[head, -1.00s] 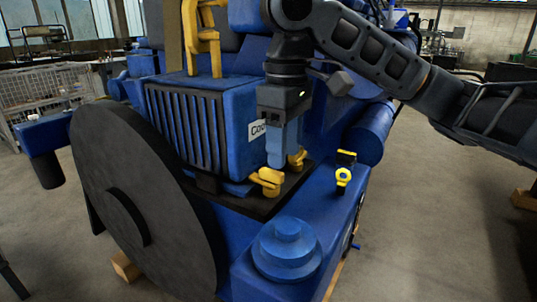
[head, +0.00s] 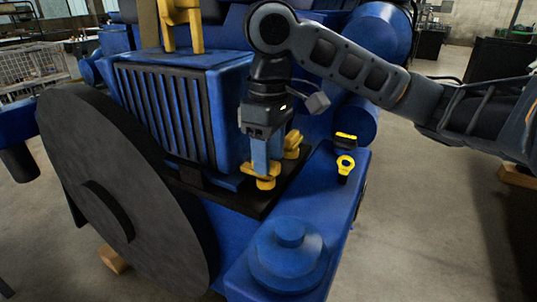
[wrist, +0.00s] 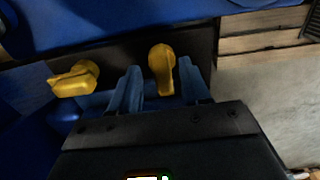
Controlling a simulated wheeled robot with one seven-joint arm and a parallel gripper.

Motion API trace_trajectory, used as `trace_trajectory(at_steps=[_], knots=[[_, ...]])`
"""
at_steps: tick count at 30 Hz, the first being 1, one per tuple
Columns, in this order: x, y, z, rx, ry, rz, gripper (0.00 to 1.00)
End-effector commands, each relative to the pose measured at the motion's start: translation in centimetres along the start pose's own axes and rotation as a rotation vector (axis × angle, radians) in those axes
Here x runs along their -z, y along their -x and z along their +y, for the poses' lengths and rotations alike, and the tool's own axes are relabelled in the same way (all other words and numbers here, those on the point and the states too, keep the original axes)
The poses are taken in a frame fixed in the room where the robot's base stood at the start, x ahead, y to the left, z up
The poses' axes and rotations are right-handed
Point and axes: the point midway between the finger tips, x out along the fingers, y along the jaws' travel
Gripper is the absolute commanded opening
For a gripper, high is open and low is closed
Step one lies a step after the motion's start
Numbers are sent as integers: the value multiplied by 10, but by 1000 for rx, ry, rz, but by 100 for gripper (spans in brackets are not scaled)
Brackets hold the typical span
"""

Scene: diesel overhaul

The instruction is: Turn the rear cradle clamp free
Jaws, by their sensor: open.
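Two yellow clamps sit on the dark plate at the foot of the blue ribbed block. The nearer clamp (head: 262,183) is right at my fingertips, and the other clamp (head: 293,142) is just behind and to the right. I cannot tell by looks which is the rear one. My gripper (head: 266,166) points down, open, its blue fingers partly hiding the nearer clamp. In the wrist view one yellow clamp (wrist: 162,60) shows in the gap between my fingers (wrist: 159,78), with no clear grip on it. The second clamp (wrist: 75,80) lies left of the fingers.
The dark plate (head: 240,203) lies on the blue engine. A large dark disc (head: 120,200) stands at left. A stepped blue cap (head: 290,255) is in front. A yellow-ringed part (head: 345,164) stands to the right. A yellow bracket (head: 182,20) rises above the block.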

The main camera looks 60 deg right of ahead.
Motion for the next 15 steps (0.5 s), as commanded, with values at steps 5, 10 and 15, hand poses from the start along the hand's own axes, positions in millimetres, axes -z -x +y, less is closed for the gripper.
trace_trajectory(at_steps=[5, 10, 15], knots=[[0, -4, 0, 1, 1, 0, 47], [0, -4, 0, 1, 1, 0, 45], [0, -4, 0, 1, 1, 0, 29]])
